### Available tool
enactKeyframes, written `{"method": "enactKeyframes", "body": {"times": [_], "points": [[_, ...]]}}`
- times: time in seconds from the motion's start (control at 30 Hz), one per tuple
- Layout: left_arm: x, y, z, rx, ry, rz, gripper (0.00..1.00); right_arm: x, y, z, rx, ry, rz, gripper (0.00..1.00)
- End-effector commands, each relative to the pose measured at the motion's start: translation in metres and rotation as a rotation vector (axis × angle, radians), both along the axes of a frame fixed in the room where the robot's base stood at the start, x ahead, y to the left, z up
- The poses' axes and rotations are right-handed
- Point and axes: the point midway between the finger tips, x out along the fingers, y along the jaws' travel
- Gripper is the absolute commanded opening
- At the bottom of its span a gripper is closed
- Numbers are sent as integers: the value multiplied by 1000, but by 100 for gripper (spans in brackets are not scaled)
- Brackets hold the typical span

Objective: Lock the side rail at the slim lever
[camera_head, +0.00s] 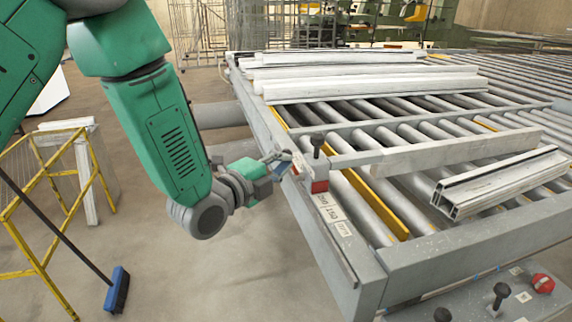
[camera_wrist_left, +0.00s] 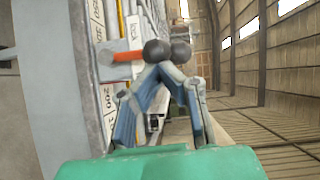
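The side rail (camera_head: 330,222) runs along the left edge of the roller bench and carries white labels. A dark-knobbed lever (camera_head: 317,147) stands upright at the rail, above a red part (camera_head: 319,186). In the left wrist view, a red bar (camera_wrist_left: 128,57) sticks out beside a white label, with two dark round knobs (camera_wrist_left: 157,51) at its end. My left gripper (camera_head: 287,162) is just left of the lever. Its fingertips (camera_wrist_left: 162,72) come together close in front of the knobs; I see nothing clearly held, and contact is unclear. My right gripper is out of view.
Long pale profiles (camera_head: 370,82) lie at the back of the rollers, and a cut profile (camera_head: 500,182) lies at the right. A panel with a red button (camera_head: 542,283) is at lower right. A yellow stand (camera_head: 40,225) and a blue broom (camera_head: 117,290) stand at left.

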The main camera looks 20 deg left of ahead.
Motion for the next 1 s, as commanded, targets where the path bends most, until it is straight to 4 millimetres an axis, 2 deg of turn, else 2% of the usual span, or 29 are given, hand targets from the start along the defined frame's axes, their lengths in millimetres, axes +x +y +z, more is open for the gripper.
{"method": "enactKeyframes", "body": {"times": [0.03,0.3,0.47,1.0], "points": [[3,2,7,-18,29,1,0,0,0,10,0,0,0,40],[16,11,12,-138,203,1,0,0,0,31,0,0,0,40],[22,15,11,-192,282,0,0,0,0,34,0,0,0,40],[30,19,10,-189,279,0,0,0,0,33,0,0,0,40]]}}
